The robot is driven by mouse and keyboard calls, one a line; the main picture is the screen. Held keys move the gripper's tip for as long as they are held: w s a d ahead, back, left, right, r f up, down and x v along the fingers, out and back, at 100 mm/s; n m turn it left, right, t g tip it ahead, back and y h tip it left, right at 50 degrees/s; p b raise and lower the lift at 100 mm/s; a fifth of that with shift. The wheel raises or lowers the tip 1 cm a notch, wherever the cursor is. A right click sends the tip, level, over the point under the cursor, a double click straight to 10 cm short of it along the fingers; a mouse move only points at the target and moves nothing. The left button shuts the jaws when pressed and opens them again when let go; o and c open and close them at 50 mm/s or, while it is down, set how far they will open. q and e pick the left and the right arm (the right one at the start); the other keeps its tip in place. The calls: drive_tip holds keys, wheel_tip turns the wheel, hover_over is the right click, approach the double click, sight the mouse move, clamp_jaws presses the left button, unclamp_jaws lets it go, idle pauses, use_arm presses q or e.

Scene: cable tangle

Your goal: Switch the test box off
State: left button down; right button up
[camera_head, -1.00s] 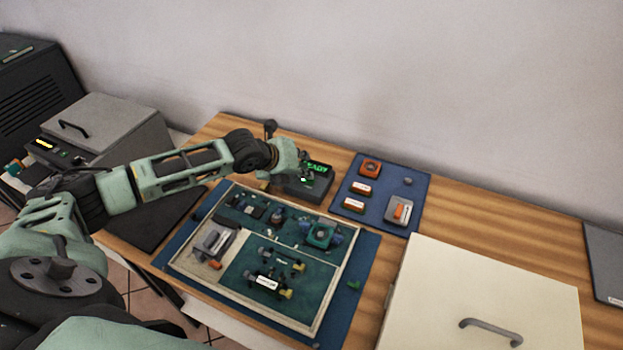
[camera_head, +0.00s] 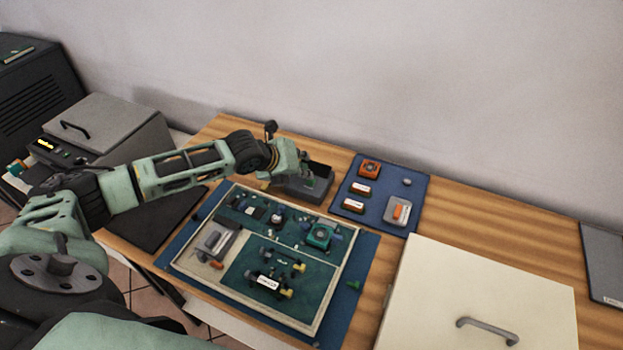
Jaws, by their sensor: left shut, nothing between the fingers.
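The test box (camera_head: 318,190) is a dark grey box at the back of the wooden table, behind the framed board. Its top display is dark, with no green text showing. My left gripper (camera_head: 284,177) is over the left part of the box, shut and empty. The wrist hides the box's left part, and I cannot tell whether the fingers touch it. A switch cannot be made out. My right gripper is not in view.
A framed green board (camera_head: 335,279) with several parts lies on a blue mat in front. A smaller blue mat (camera_head: 385,171) with several small blocks is right of the box. A cream lidded case (camera_head: 500,265) stands at right. A grey box (camera_head: 110,120) stands at left.

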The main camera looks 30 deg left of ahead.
use_arm(q)
drive_tip(key=shift+r, duration=0.1)
wheel_tip(320, 180, up, 6)
drive_tip(key=p, duration=0.6)
idle(0.3)
